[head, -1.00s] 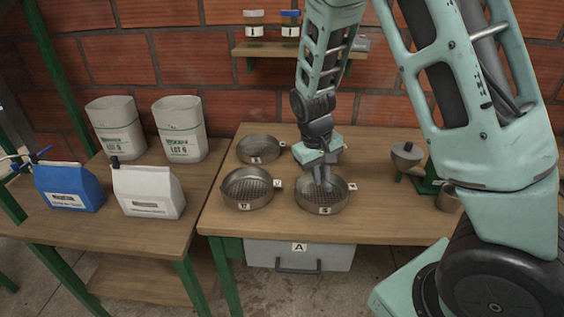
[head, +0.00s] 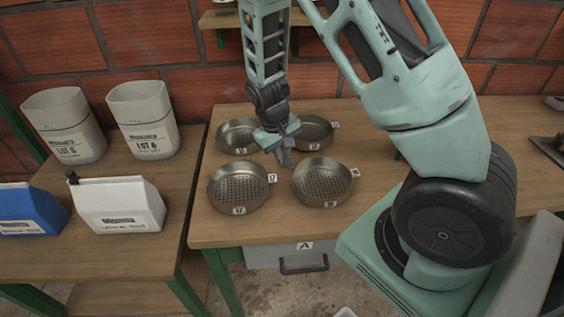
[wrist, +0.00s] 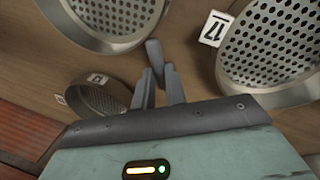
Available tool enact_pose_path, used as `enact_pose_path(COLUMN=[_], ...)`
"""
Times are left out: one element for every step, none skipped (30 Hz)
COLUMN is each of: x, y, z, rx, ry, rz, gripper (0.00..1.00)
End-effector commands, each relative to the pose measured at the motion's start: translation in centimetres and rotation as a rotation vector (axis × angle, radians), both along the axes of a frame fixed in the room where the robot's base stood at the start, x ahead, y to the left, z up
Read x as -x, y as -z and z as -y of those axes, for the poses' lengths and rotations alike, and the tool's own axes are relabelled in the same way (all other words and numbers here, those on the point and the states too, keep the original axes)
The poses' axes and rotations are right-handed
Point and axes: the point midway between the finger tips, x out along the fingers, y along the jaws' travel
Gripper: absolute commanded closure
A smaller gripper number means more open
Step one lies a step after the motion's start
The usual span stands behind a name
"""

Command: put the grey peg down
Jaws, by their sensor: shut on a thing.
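The grey peg (wrist: 154,52) is a short, smooth piece held at the fingertips of my gripper (wrist: 158,82) in the wrist view, and the jaws are shut on it. In the head view, my gripper (head: 285,156) points down among several round sieves, near the middle of the group. The peg is too small and too close to the fingers to tell apart clearly there. The wrist view shows wooden tabletop around the peg. I cannot tell whether the peg touches the table.
Sieves stand around my gripper: front left (head: 212,205), front right (head: 297,196), back left (head: 222,146) and back right (head: 327,142). Bare tabletop (head: 400,205) lies right of them. Bags and beakers stand on the left table (head: 90,255).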

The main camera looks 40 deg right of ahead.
Motion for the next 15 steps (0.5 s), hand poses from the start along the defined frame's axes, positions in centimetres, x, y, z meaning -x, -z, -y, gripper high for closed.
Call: enact_pose_path(x=[0.1,0.2,0.1,0.1,0.1,0.1,0.1,0.1,0.1,0.0,0.0,0.0,0.0,0.0,0.0], y=[0.8,1.3,1.9,2.4,2.8,3.2,3.4,3.5,3.6,3.7,3.7,3.6,3.6,3.6,3.6], z=[0.0,0.0,0.0,0.0,0.0,0.0,0.0,0.0,0.0,0.0,0.0,0.0,0.0,0.0,0.0], rx=[0.001,0.001,0.0,0.0,0.0,0.0,0.0,0.0,0.0,0.0,0.0,0.0,0.0,0.0,0.0], ry=[0.001,0.001,0.001,0.001,0.001,0.001,0.001,0.001,0.0,0.0,0.0,0.0,0.0,0.0,0.0], rz=[-0.004,-0.006,-0.005,-0.006,-0.005,-0.004,-0.004,-0.003,-0.002,-0.001,0.0,0.0,0.0,0.0,0.0], gripper=[1.0,1.0,1.0,1.0,1.0,1.0,1.0,1.0,1.0,1.0,1.0,1.0,1.0,1.0,1.0])
